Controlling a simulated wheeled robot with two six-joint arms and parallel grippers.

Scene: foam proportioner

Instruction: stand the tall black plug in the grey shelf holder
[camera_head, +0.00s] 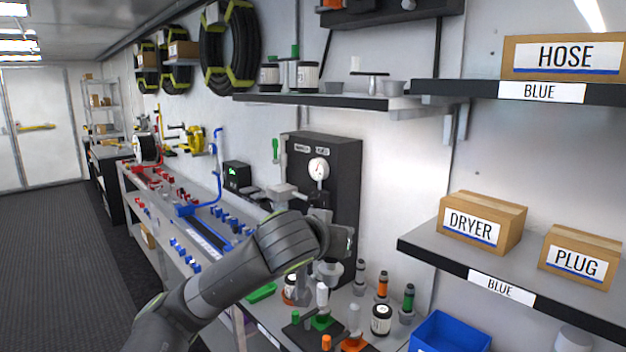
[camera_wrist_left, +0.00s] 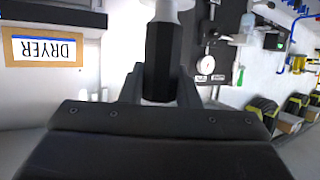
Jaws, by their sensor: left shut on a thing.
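My left gripper (camera_head: 340,240) is in front of the black gauge panel, above the crowded bench end. In the left wrist view my left gripper (camera_wrist_left: 160,90) is shut on a black faceted plug (camera_wrist_left: 163,60) with a pale grey end piece (camera_wrist_left: 172,10) beyond it. In the head view the held plug is mostly hidden by the gripper and wrist. Two grey cup-like holders stand on the wall shelf, one at the middle (camera_head: 334,87) and one to the right (camera_head: 393,88); both look empty. I cannot tell which is meant. My right gripper is not in view.
The wall shelf (camera_head: 300,99) also carries bottles and a metal fitting (camera_head: 370,82). Below are a black gauge panel (camera_head: 335,165), an orange-banded plug (camera_head: 382,285), a green-banded plug (camera_head: 408,297), a white jar (camera_head: 381,319) and a blue bin (camera_head: 450,335). The aisle floor at left is clear.

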